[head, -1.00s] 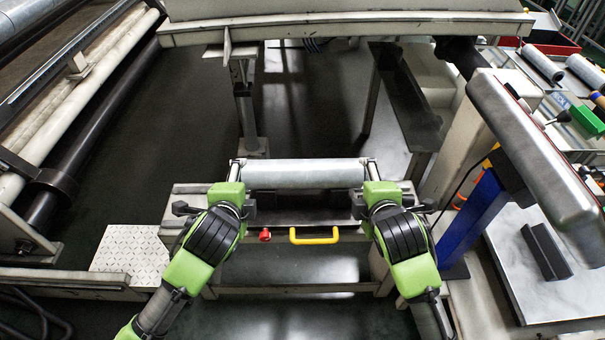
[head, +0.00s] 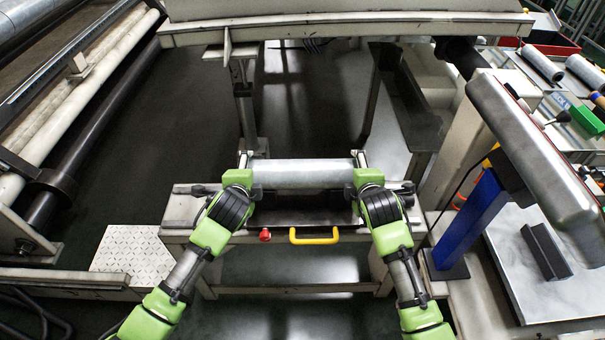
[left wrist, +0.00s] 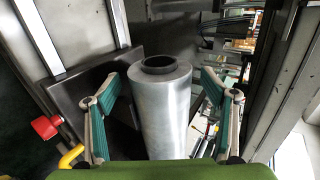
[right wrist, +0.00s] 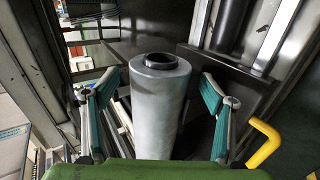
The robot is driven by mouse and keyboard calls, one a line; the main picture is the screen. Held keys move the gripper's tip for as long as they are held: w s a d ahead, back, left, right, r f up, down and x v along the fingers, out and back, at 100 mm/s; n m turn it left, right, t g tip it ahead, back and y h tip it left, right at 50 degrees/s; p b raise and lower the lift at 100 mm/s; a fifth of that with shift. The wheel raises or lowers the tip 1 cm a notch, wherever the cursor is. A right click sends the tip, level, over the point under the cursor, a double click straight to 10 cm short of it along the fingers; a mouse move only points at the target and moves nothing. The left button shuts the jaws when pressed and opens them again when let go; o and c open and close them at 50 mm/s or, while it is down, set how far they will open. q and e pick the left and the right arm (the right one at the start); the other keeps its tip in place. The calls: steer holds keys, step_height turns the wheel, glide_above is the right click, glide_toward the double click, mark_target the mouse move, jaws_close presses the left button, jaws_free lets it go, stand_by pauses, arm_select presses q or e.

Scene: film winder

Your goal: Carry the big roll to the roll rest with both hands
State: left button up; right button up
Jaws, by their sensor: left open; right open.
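The big roll (head: 303,173), silver-grey, lies crosswise on a pale bench (head: 180,208) in the middle of the head view. My left gripper (head: 244,180) is at its left end and my right gripper (head: 361,178) at its right end. In the left wrist view the roll (left wrist: 165,118) stands between the spread green-padded fingers (left wrist: 160,82), with gaps on both sides. The right wrist view shows the roll (right wrist: 156,118) between open fingers (right wrist: 160,82) too, with gaps. Both grippers are open around the ends. I cannot make out which thing is the roll rest.
A yellow handle (head: 314,240) and a red knob (head: 265,236) are on the bench front. A blue post (head: 470,222) and a large grey metal housing (head: 540,160) stand at right. A heavy beam (head: 345,30) crosses the back. Dark open floor lies at left.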

arm_select(q)
steer(key=shift+x, duration=1.35)
arm_select(e)
steer(key=shift+x, duration=1.35)
arm_select(q)
jaws_close()
arm_select(e)
jaws_close()
arm_select(q)
steer(key=shift+w+r, duration=0.1)
steer(key=shift+r, duration=0.2)
arm_select(e)
steer(key=shift+w+r, duration=0.1)
steer(key=shift+r, duration=0.2)
